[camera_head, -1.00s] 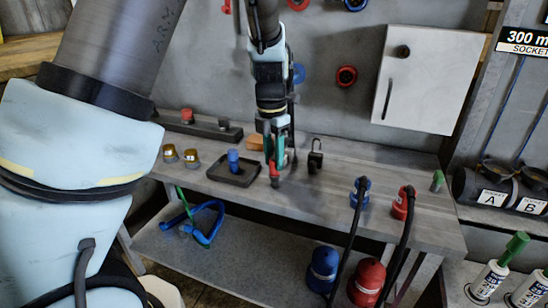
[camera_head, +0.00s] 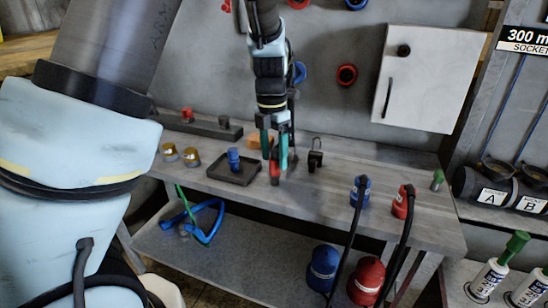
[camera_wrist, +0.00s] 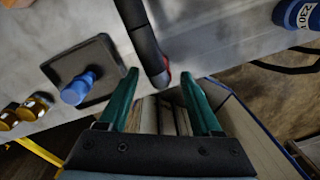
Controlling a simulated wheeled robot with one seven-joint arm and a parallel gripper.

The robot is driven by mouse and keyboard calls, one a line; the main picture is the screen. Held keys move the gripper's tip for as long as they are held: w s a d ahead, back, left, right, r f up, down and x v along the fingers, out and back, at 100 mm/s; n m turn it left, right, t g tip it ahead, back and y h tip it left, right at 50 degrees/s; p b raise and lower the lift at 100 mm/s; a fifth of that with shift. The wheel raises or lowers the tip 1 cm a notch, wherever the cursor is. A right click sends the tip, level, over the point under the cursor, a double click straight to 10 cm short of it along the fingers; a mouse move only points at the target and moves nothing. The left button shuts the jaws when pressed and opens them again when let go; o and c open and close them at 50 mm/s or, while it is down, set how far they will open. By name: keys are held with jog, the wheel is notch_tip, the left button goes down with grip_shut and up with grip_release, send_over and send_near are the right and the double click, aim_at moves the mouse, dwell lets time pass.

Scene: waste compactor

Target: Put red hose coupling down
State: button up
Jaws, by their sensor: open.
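The red hose coupling (camera_head: 275,169), red above with a dark lower part, stands on the grey workbench (camera_head: 330,208) near its front edge. My gripper (camera_head: 274,155) is open, pointing down, with its teal fingers on either side of the coupling's upper end. In the wrist view, a dark bar with a red end (camera_wrist: 166,78) lies between the open fingertips (camera_wrist: 158,75), with a gap visible at the right finger. Contact at the left finger is hard to tell.
Left of my gripper, a black tray (camera_head: 245,176) holds a blue fitting (camera_head: 233,156). Two brass fittings (camera_head: 191,156) stand farther left. A black hooked piece (camera_head: 315,158) stands close on the right. Blue (camera_head: 361,186) and red (camera_head: 401,203) hose ends stand farther right.

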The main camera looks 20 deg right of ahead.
notch_tip(320, 180, up, 11)
jog(key=w+a+f+m, duration=0.1)
jog(key=a+f+m, duration=0.3)
jog(key=a, duration=0.5)
jog(key=w+a+f+m, duration=0.1)
jog(key=a+m, duration=0.6)
jog(key=a, duration=0.2)
jog(key=s+a+f+m+t, duration=0.1)
jog(key=s+a+f+m, duration=0.1)
jog(key=a+m, duration=0.4)
jog(key=s+a+f+m+t, duration=0.1)
jog(key=s+a+f+m, duration=0.1)
jog(key=s+a+m, duration=0.2)
jog(key=shift+a+f+m+b, duration=0.2)
jog(key=shift+a+m+b, duration=0.1)
jog(key=shift+a+m, duration=0.85)
